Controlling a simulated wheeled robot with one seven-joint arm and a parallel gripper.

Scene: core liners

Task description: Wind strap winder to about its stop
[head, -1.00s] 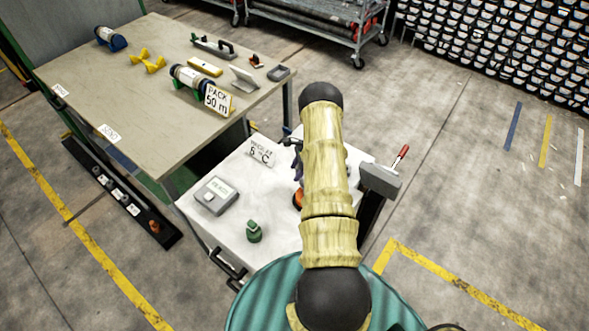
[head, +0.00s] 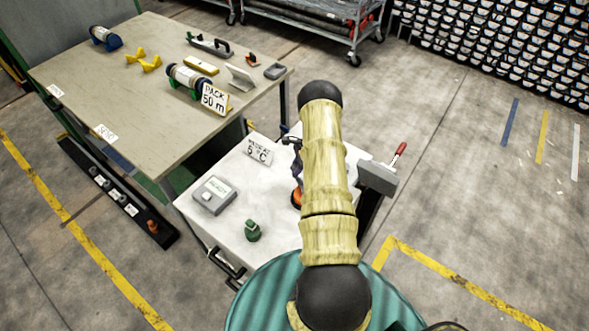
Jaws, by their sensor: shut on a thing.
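My arm in its yellowish sleeve crosses the white-topped cart (head: 275,228) and hides part of it. My gripper is not clearly visible behind the arm. A small dark shape (head: 296,165) and an orange round part (head: 296,198) show just left of the sleeve; I cannot tell whether either belongs to the strap winder. A grey block with a red-tipped lever (head: 378,178) stands at the cart's right edge. I cannot tell which part is the winder or how far it is wound.
The cart top also holds a grey box marked READY (head: 213,195), a green knobbed piece (head: 252,231) and a sign card (head: 258,150). A beige table (head: 120,95) with tools and a PACK 50 m sign (head: 214,98) stands at left. Open floor lies to the right.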

